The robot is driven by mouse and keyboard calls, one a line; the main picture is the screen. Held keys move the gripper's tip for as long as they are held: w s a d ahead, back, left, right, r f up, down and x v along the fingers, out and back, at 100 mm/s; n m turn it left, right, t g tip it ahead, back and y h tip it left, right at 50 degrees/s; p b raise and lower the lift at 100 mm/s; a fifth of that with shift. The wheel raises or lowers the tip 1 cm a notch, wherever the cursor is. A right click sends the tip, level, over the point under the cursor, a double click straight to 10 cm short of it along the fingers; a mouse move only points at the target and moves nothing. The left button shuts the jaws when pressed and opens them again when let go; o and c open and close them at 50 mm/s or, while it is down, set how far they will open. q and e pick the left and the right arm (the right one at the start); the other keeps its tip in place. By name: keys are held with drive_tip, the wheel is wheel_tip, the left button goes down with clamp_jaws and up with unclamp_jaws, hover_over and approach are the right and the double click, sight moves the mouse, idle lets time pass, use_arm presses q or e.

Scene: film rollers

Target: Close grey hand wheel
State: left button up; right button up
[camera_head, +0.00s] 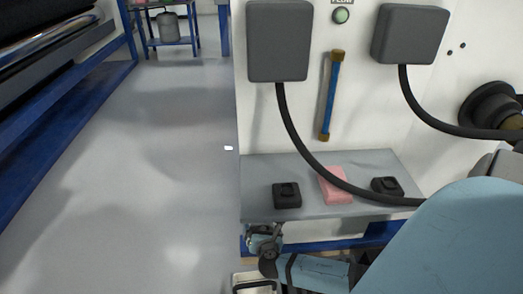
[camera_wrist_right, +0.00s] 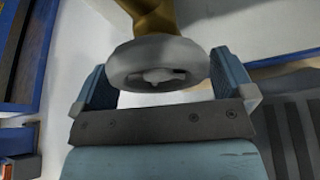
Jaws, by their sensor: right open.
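The grey hand wheel (camera_wrist_right: 157,62) shows large in the right wrist view, a round disc with a raised hub, on a brass-coloured valve body (camera_wrist_right: 152,14). My right gripper (camera_wrist_right: 161,66) is open, with one blue finger on each side of the wheel. The wheel sits between the fingers; I cannot tell whether either finger touches it. In the head view my right gripper (camera_head: 264,241) is small, just below the front edge of the grey shelf. The wheel cannot be made out clearly there. My left gripper is not in view.
The grey shelf (camera_head: 258,168) holds two black blocks (camera_head: 287,196) and a pink block (camera_head: 335,186). Black cables (camera_head: 296,140) hang from dark boxes (camera_head: 278,40) on the white panel. A light container (camera_head: 254,279) stands low at the bottom. The floor (camera_head: 150,165) at left is free.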

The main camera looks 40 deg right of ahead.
drive_tip(key=c, duration=0.7)
drive_tip(key=shift+m+t+y, duration=0.3)
drive_tip(key=shift+m, duration=0.2)
drive_tip(key=shift+c, duration=0.2)
drive_tip(key=shift+f+m, duration=0.1)
drive_tip(key=shift+m, duration=0.3)
drive_tip(key=shift+m+t, duration=0.3)
drive_tip(key=shift+m, duration=0.1)
drive_tip(key=shift+a+m+y, duration=0.1)
drive_tip(key=shift+m+y, duration=0.2)
drive_tip(key=shift+y, duration=0.1)
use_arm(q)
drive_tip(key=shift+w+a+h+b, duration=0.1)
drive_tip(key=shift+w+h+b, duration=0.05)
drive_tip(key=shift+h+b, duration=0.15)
use_arm(e)
drive_tip(key=shift+w+r+m+t, duration=0.1)
drive_tip(key=shift+r+m+t, duration=0.1)
drive_tip(key=shift+m+t, duration=0.25)
drive_tip(key=o, duration=0.7)
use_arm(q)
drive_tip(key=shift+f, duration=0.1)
use_arm(e)
drive_tip(key=shift+o, duration=0.2)
